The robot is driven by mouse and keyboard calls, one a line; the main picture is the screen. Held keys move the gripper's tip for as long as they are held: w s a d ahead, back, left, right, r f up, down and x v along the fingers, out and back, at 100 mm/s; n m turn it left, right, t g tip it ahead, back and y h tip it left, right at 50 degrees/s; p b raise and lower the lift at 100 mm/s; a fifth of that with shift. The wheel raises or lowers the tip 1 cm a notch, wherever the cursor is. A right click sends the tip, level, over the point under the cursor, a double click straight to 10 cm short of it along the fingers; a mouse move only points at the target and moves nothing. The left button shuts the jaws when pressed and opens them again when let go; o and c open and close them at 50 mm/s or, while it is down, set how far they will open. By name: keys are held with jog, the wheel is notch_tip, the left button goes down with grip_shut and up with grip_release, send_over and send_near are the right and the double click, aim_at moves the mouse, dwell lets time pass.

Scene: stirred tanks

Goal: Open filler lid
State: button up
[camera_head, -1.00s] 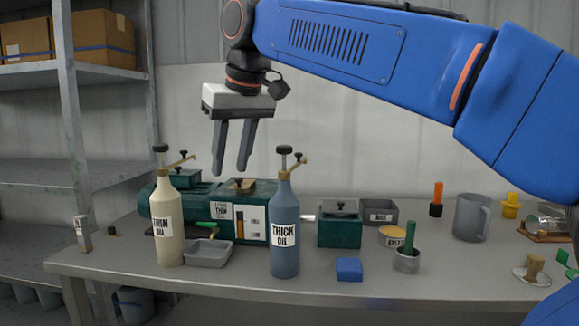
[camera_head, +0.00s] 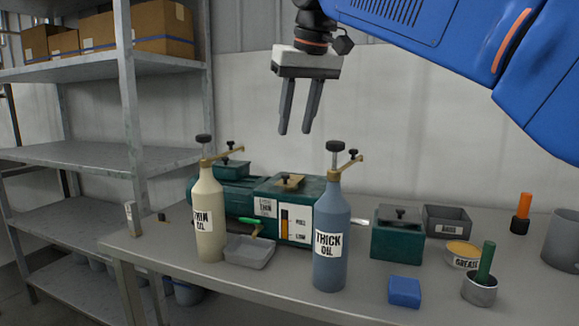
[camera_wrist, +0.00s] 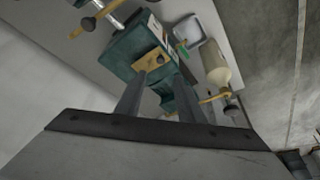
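The filler lid (camera_head: 288,182) is a small brass plate with a dark knob on top of the green machine (camera_head: 260,190). It lies flat on the machine's top. In the wrist view the brass lid (camera_wrist: 152,61) shows with its knob, just beyond the fingertips. My gripper (camera_head: 295,131) is open and empty, pointing down above the machine, with clear air between its fingertips and the lid. In the wrist view my gripper's fingers (camera_wrist: 158,85) stand apart with nothing between them.
A cream thin oil bottle (camera_head: 209,222) and a blue thick oil bottle (camera_head: 329,238) with pump tops stand in front of the machine. A grey tray (camera_head: 250,252) lies between them. A green box (camera_head: 398,236), blue block (camera_head: 404,291) and grease tin (camera_head: 463,254) stand to the right.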

aim_at(287, 176)
jog(key=x, duration=1.2)
jog(key=shift+a, duration=0.1)
jog(key=shift+r, duration=0.1)
grip_shut()
